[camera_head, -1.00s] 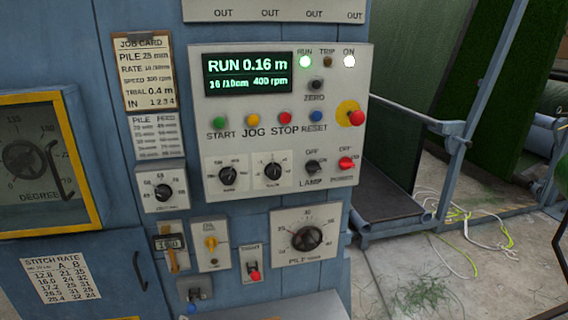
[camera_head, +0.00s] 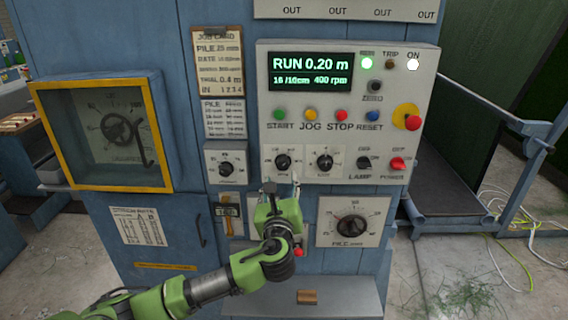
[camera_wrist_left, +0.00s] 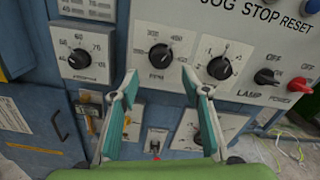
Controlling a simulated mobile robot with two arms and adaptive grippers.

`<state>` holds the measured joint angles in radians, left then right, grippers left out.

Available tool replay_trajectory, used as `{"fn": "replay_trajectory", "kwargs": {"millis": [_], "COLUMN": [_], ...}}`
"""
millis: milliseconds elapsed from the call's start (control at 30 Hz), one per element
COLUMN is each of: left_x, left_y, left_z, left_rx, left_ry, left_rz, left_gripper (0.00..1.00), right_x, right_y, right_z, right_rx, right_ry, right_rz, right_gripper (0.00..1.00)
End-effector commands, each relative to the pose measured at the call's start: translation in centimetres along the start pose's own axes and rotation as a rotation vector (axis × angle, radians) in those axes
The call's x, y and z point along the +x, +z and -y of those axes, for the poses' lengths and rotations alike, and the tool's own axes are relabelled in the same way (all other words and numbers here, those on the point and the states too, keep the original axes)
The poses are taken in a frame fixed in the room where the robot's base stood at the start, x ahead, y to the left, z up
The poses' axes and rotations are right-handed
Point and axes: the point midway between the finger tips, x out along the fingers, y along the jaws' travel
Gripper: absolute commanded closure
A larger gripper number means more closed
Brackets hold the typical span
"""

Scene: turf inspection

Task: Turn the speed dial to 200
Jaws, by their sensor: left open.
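The speed dial, which I take to be the black knob (camera_head: 283,161) marked in rpm, sits on the white control panel (camera_head: 345,100). It also shows in the left wrist view (camera_wrist_left: 160,55), its pointer tilted to the upper right. The display (camera_head: 311,71) reads RUN 0.20 m, 16/10cm, 400 rpm. My left gripper (camera_head: 282,188) is open and empty, just below the dial. In the left wrist view its two fingers (camera_wrist_left: 159,80) spread apart, with the dial framed beyond and between the tips, seemingly untouched. My right gripper is not in view.
A similar knob (camera_head: 325,162) sits close to the right of the dial. A red-and-yellow stop button (camera_head: 407,117), lamp switch (camera_head: 364,162) and red power switch (camera_head: 397,163) are farther right. A pile dial (camera_head: 351,227) and a small knob box (camera_head: 226,168) are nearby.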

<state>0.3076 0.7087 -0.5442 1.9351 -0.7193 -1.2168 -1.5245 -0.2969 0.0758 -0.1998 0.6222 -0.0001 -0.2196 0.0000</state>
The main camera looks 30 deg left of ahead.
Motion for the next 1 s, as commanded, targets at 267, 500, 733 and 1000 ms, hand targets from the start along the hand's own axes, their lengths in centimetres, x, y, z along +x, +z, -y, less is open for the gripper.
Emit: {"fn": "replay_trajectory", "kwargs": {"millis": [267, 500, 733, 1000], "left_x": [4.8, 7.2, 7.9, 7.8], "left_y": [0.2, 0.0, -0.1, -0.1], "left_z": [0.1, 0.1, 0.1, 0.1], "left_rx": [0.0, -0.001, -0.001, -0.001], "left_ry": [0.002, 0.001, -0.001, -0.001], "left_rz": [0.0, -0.002, -0.002, -0.002], "left_gripper": [0.57, 0.57, 0.57, 0.75], "right_x": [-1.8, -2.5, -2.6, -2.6], "right_y": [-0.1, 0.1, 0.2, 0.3], "right_z": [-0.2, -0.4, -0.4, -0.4], "right_rx": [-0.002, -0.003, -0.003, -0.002], "right_ry": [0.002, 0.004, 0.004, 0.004], "right_rz": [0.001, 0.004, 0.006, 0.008], "right_gripper": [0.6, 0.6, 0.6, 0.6]}}
